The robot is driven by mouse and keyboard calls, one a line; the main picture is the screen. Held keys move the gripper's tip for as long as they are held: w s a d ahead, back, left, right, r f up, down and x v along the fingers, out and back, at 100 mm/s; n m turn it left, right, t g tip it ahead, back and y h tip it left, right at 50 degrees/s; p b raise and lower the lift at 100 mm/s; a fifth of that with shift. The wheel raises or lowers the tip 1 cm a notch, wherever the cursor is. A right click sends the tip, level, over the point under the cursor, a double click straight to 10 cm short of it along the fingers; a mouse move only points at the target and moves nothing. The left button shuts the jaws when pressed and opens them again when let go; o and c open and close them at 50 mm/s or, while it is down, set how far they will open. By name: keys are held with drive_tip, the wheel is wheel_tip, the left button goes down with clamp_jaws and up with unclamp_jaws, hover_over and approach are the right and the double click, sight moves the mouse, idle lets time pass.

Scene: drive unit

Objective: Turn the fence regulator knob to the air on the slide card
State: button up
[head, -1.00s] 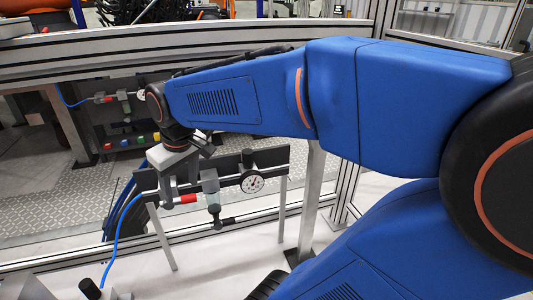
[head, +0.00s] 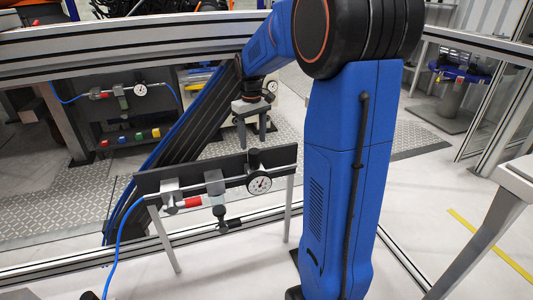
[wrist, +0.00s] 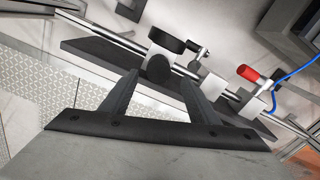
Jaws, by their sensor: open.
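The regulator assembly stands on a dark fence panel (head: 150,181) in the head view, with a grey body (head: 214,182), a white dial gauge (head: 259,184) and a red sleeve (head: 193,202). A round black knob-like part (head: 253,158) sits just above the gauge; a similar black part (wrist: 160,69) shows between my fingers in the wrist view. Another dark part (head: 221,224) hangs below the body. My gripper (head: 252,140) points down above and behind the panel, open and empty, apparently apart from the knob. I cannot make out the slide card.
A blue hose (head: 113,245) runs from the assembly's left end. Behind the fence rail (head: 150,57), a similar gauge line (head: 140,90) and coloured blocks (head: 139,136) show on a dark cabinet. A pale table (head: 515,180) stands at the right.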

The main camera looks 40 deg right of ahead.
sight(254, 151)
drive_tip(key=shift+d+f, duration=0.2)
drive_tip(key=shift+f, duration=3.6)
drive_tip(key=c, duration=1)
drive_tip(key=shift+m, duration=2.3)
drive_tip(key=shift+c, duration=0.2)
drive_tip(key=o, duration=1)
